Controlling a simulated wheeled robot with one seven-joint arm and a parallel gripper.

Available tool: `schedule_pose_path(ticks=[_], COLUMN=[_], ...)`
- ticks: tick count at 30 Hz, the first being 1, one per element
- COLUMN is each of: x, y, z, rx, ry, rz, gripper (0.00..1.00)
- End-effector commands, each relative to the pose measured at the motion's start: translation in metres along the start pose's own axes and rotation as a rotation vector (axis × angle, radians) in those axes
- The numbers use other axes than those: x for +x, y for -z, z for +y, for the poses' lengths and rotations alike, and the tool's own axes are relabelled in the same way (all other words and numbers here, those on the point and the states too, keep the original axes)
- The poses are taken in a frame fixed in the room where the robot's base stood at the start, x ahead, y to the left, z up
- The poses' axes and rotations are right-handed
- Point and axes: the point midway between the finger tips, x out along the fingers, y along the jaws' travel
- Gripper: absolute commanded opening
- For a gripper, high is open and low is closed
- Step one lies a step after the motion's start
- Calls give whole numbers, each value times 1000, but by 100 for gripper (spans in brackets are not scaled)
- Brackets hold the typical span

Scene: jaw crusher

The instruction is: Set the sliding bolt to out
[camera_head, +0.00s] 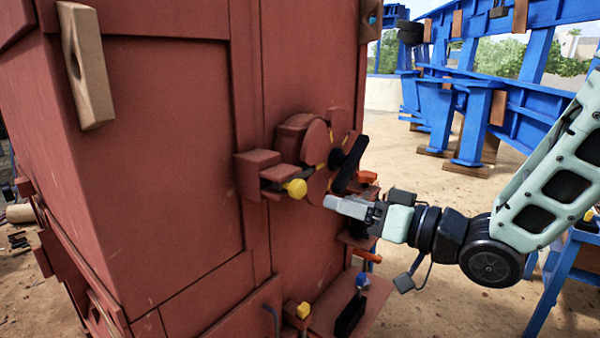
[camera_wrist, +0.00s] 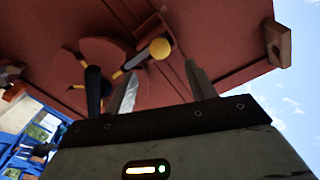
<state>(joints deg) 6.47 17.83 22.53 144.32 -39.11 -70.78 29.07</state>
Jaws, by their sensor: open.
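A yellow round knob (camera_head: 295,188) sticks out of a red bracket (camera_head: 262,172) on the front of the red machine. I take it to be the sliding bolt's knob, but its label or travel marks cannot be made out. In the wrist view the same yellow knob (camera_wrist: 160,48) sits on a short stem, in line with the gap between my fingers and beyond their tips. My gripper (camera_head: 336,204) is open and empty, to the right of the knob and slightly lower in the head view. The two fingers stand apart in the wrist view (camera_wrist: 163,85).
A black handle (camera_head: 350,163) on a round red cover (camera_head: 312,150) stands close above my gripper. Orange handles (camera_head: 366,254), a blue knob (camera_head: 362,280) and another yellow knob (camera_head: 303,310) lie lower down. Blue steel frames (camera_head: 480,120) stand behind on open sandy ground.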

Motion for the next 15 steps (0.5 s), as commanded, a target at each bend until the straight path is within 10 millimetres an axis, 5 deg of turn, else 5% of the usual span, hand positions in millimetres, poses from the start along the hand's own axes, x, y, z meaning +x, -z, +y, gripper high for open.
schedule_pose_path(ticks=[9,15], x=[67,93], y=[0,0], z=[-2,-1], rx=[2,1], ry=[4,3], rz=[0,0], gripper=[55,55])
